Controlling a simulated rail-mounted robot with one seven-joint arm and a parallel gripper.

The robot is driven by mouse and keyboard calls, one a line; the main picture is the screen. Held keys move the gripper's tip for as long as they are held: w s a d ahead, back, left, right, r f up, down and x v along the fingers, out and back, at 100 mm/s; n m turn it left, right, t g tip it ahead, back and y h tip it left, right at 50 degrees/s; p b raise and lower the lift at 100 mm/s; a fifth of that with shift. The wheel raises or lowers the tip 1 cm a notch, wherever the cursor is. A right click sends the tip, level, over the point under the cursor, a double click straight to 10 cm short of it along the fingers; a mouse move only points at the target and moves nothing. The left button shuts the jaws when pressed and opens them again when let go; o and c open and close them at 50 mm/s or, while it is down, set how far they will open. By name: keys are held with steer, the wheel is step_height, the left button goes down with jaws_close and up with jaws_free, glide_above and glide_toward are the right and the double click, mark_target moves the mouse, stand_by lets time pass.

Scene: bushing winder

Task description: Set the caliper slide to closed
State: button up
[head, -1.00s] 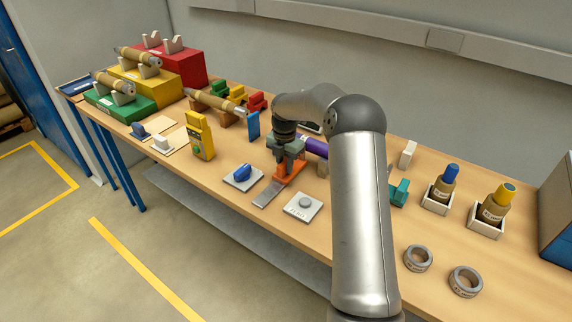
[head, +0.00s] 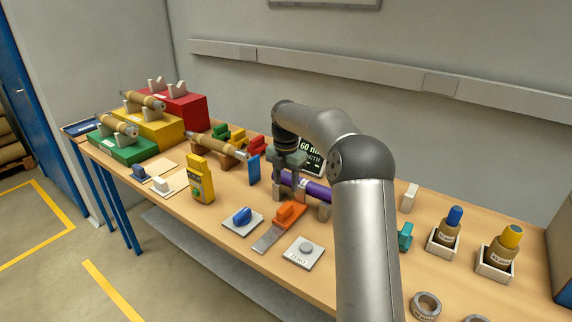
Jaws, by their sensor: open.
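The caliper has an orange slide (head: 290,214) on a flat grey metal beam (head: 266,241), lying on the bench near the middle. The bare beam shows on the near-left side of the slide; the far end is hard to make out. My gripper (head: 289,192) is open, above and behind the orange slide, with its fingers pointing down. It looks clear of the slide and holds nothing that I can see. A purple cylinder (head: 316,191) lies on a support just behind, partly hidden by my gripper.
A blue knob on a plate (head: 242,216) and a grey button plate (head: 303,252) flank the caliper. A yellow device (head: 200,180) stands left. A display (head: 313,152) is behind my arm. Boxed bottles (head: 447,228) and grey rings (head: 425,305) are at right.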

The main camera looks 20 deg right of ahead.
step_height(320, 180, up, 7)
steer(key=shift+f, duration=0.1)
stand_by(0.5)
steer(key=s+a+r+m+h, duration=0.1)
steer(key=s+a+m, duration=0.3)
steer(key=s, duration=0.3)
steer(key=s+a+r+m, duration=0.1)
steer(key=s+a+m, duration=0.4)
steer(key=s, duration=0.2)
steer(key=s+a+f+m, duration=0.1)
steer(key=s+f+m, duration=0.2)
steer(key=s+m, duration=0.2)
steer(key=s+f+m, duration=0.3)
steer(key=s+m, duration=0.2)
steer(key=s, duration=0.7)
steer(key=s+a+f+m+y, duration=0.1)
steer(key=s+f+m, duration=0.2)
steer(key=s+m, duration=0.3)
steer(key=s, duration=0.3)
steer(key=shift+s+a+f+t, duration=0.15)
steer(key=shift+a+f+t, duration=0.15)
steer(key=shift+t, duration=0.1)
